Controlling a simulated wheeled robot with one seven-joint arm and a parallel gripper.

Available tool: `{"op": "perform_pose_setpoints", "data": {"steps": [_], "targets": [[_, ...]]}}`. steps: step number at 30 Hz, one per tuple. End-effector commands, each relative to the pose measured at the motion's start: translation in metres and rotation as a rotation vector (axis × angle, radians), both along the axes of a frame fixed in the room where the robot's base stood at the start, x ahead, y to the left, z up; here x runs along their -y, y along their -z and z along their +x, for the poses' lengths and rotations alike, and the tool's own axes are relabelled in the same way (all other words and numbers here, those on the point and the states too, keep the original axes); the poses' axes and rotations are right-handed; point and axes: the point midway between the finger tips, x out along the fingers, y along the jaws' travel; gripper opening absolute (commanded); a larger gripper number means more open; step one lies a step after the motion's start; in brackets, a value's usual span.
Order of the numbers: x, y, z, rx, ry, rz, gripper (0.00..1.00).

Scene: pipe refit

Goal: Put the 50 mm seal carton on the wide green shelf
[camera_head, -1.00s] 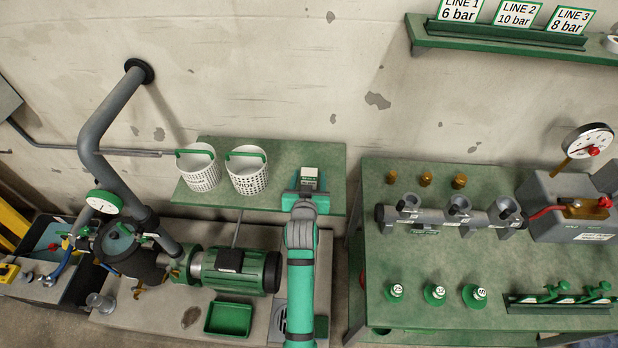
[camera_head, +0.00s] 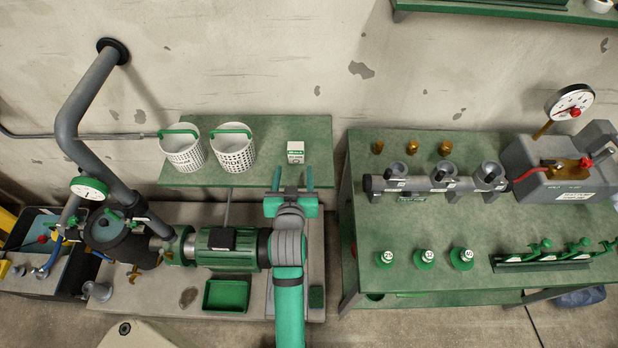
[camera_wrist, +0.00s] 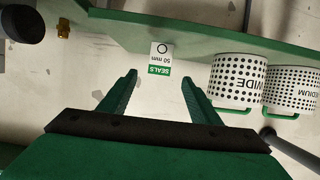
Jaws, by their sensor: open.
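The 50 mm seal carton (camera_head: 296,152) is a small white box with a green label. It stands on the right part of the wide green shelf (camera_head: 258,130), right of the two baskets. My gripper (camera_head: 293,176) is open and empty, just in front of the carton and apart from it. In the wrist view the carton (camera_wrist: 160,58) appears upside down, its label reading "SEALS 50 mm". There it lies beyond and between the open fingertips (camera_wrist: 159,78).
White perforated baskets marked WIDE (camera_wrist: 237,84) and MEDIUM (camera_wrist: 292,88) stand on the shelf's left half. A green motor pump (camera_head: 228,248) is below. A green workbench (camera_head: 450,220) with pipe fittings stands right of the shelf. The shelf between baskets and carton is clear.

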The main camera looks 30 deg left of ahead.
Motion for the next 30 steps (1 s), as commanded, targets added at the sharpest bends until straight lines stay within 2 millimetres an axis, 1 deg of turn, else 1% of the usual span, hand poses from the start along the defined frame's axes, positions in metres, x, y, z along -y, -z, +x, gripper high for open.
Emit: {"op": "perform_pose_setpoints", "data": {"steps": [5,7,8,11,15,17,21,25,30], "targets": [[0.001,0.0,-0.002,0.0,0.001,0.0,0.57],[0.006,0.004,-0.004,-0.003,0.006,0.001,0.57],[0.009,0.007,-0.006,-0.003,0.011,0.001,0.57],[0.029,0.019,-0.018,-0.002,0.035,0.009,0.57],[0.068,0.041,-0.046,0.002,0.087,0.023,0.57],[0.085,0.048,-0.06,0.007,0.111,0.028,0.57],[0.123,0.06,-0.095,0.02,0.169,0.037,0.57],[0.155,0.065,-0.131,0.032,0.221,0.042,0.57],[0.192,0.063,-0.179,0.052,0.291,0.043,0.57]]}}
